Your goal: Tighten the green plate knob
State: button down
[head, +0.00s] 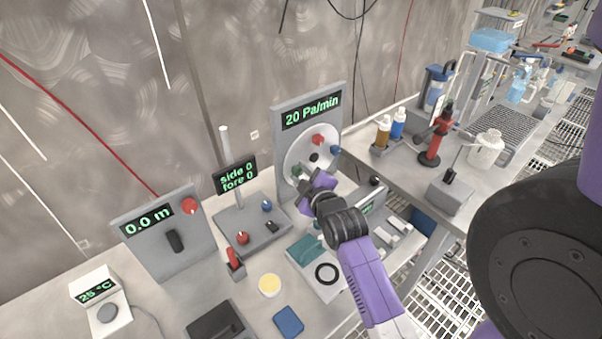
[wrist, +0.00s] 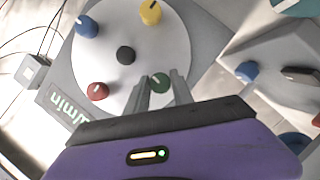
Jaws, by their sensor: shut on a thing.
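The green plate knob (wrist: 159,82) sits at the edge of a round white plate (wrist: 112,75) in the wrist view. My gripper (wrist: 162,84) has one finger on each side of this knob and is shut on it. In the head view the plate (head: 302,148) is on an upright grey panel with a display reading "20 Pa/min" (head: 312,112). My purple gripper (head: 308,180) is at the plate's lower edge there and partly covers it. The plate also carries a red knob (wrist: 97,91), a blue knob (wrist: 87,27), a yellow knob (wrist: 150,12) and a black centre hub (wrist: 125,54).
Left of the panel are a "side 0 fore 0" display (head: 235,176), a box with blue and red knobs (head: 255,230) and a "0.0 m" panel (head: 165,235). Bottles (head: 384,132) and a red-and-black tool (head: 437,135) stand on the right bench.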

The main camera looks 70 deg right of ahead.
jog(key=m+p, duration=0.1)
jog(key=m+y+p, duration=0.1)
jog(key=shift+r+m+y+p, duration=0.25)
jog(key=shift+m+y+p, duration=0.05)
jog(key=m+t+y, duration=0.1)
jog(key=m, duration=0.1)
jog(key=shift+f+m+y+p, duration=0.15)
jog(key=shift+m+y+p, duration=0.15)
jog(key=shift+p, duration=0.05)
jog(key=m+t+y, duration=0.1)
jog(key=m, duration=0.2)
jog(key=shift+d+y+b, duration=0.15)
jog(key=shift+y+b, duration=0.15)
jog(key=shift+y, duration=0.1)
jog(key=m+t+y+b, duration=0.1)
jog(key=m, duration=0.2)
jog(key=shift+s+t+y, duration=0.1)
jog(key=shift+t+y, duration=0.2)
jog(key=shift+y, duration=0.1)
jog(key=c, duration=1.1)
grip_release()
